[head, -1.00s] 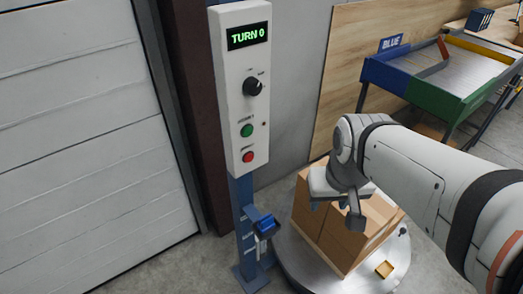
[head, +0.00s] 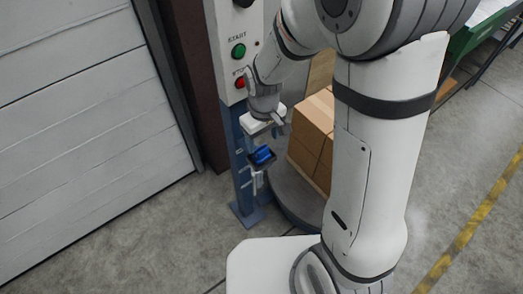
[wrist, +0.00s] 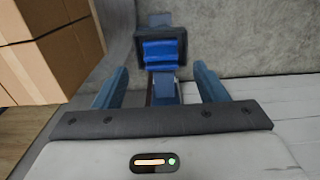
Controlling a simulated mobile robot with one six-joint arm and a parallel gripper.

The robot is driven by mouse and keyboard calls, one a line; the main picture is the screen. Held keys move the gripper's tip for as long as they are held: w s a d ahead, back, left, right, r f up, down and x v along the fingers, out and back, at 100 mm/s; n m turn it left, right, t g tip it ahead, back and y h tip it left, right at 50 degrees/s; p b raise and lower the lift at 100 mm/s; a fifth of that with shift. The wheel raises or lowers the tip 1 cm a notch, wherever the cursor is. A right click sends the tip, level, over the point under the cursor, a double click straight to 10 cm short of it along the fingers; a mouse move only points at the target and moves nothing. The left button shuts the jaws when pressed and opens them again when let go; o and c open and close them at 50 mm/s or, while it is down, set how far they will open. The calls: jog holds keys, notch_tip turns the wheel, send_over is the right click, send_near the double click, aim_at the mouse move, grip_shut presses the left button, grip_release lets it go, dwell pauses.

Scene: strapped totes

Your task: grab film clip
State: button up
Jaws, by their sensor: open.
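The blue film clip (head: 262,155) sits in a small dark holder (head: 257,165) on the side of the blue post. In the wrist view the clip (wrist: 166,51) shows at top middle, inside the dark frame of the holder (wrist: 142,47). My gripper (head: 272,133) is just above the clip in the head view. In the wrist view my gripper (wrist: 160,84) has its two blue fingers spread apart with nothing held between them. The clip lies beyond the fingertips, roughly centred between them, and looks apart from them.
The white control box (head: 234,45) with green and red buttons is on the post (head: 246,195), close to my gripper. Stacked cartons (head: 312,135) stand on a round turntable (head: 292,200) just to the right. A white shutter door (head: 85,130) is at left, with open floor before it.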

aim_at(262, 148)
jog(key=f, duration=0.6)
jog(key=shift+w+a+f, duration=0.1)
jog(key=shift+w+a, duration=0.1)
jog(key=shift+w, duration=0.05)
jog(key=c, duration=1.1)
